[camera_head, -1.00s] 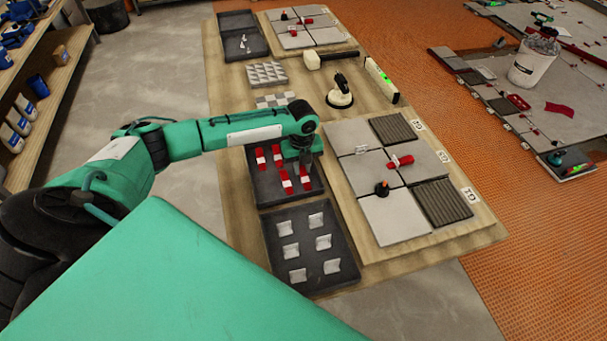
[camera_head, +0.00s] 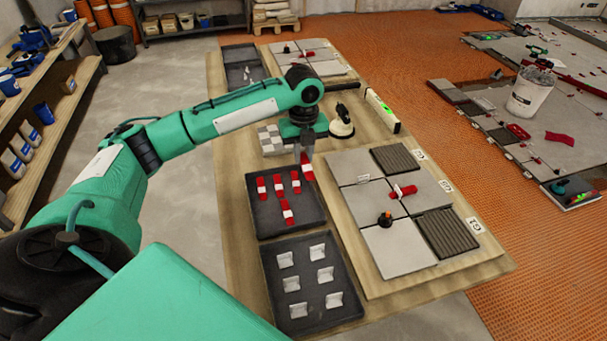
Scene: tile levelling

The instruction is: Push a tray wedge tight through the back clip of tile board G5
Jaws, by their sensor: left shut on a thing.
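My left gripper (camera_head: 305,156) is shut on a red and white wedge (camera_head: 308,170) and holds it at the far right corner of the dark wedge tray (camera_head: 262,226). Several other red wedges (camera_head: 287,213) lie in that tray. To the right is a tile board (camera_head: 375,288) with grey tiles and dark ribbed pieces. A red wedge or clip piece (camera_head: 404,191) and an orange and black knob (camera_head: 385,219) stand on its tiles. The labels at its edge are too small to read surely, so I cannot tell which spot is G5. My right gripper is out of view.
A dark tray with several white clips (camera_head: 286,312) lies nearest. A white bucket (camera_head: 531,90) stands on the floor at right.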

